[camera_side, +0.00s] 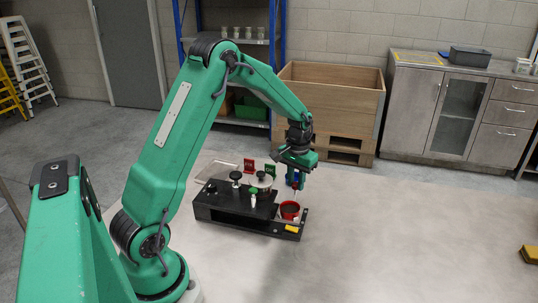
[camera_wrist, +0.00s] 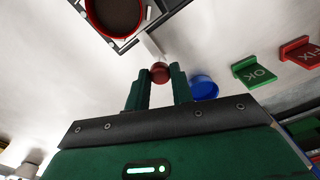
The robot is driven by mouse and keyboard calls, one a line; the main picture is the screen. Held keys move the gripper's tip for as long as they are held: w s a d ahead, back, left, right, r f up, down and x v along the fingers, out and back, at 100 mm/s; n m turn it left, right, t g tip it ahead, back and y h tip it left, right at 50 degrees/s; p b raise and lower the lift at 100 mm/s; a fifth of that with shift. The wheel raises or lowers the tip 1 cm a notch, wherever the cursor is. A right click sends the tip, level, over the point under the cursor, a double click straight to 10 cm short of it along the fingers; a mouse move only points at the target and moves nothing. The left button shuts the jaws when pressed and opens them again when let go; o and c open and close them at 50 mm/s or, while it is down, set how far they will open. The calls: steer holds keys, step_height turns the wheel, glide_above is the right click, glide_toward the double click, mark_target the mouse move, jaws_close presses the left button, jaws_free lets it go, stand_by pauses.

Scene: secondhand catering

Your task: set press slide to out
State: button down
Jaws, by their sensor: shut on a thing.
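The press (camera_side: 235,206) is a long, low black unit on the pale floor in the side view. A red-rimmed round cup (camera_side: 290,210) with a dark inside sits at its right end, clear of the raised black top. In the wrist view this cup (camera_wrist: 115,12) is cut off at the top edge, in a dark frame. A pale rod (camera_wrist: 149,44) runs from the frame to a dark red knob (camera_wrist: 160,72). My gripper (camera_wrist: 158,80) has its two green fingers closed on either side of the knob. In the side view my gripper (camera_side: 297,172) is above the press's right end.
A blue round piece (camera_wrist: 203,88) lies beside my right finger. A green OK tag (camera_wrist: 260,70) and a red tag (camera_wrist: 300,52) stand to the right. Black knobs top the press.

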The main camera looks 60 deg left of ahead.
steer(key=shift+w+d, duration=0.2)
steer(key=shift+w, duration=0.05)
steer(key=c, duration=1.4)
jaws_free()
steer(key=shift+o, duration=1)
steer(key=shift+s+r, duration=0.1)
step_height(320, 180, up, 7)
steer(key=shift+r, duration=0.35)
steer(key=shift+r, duration=0.1)
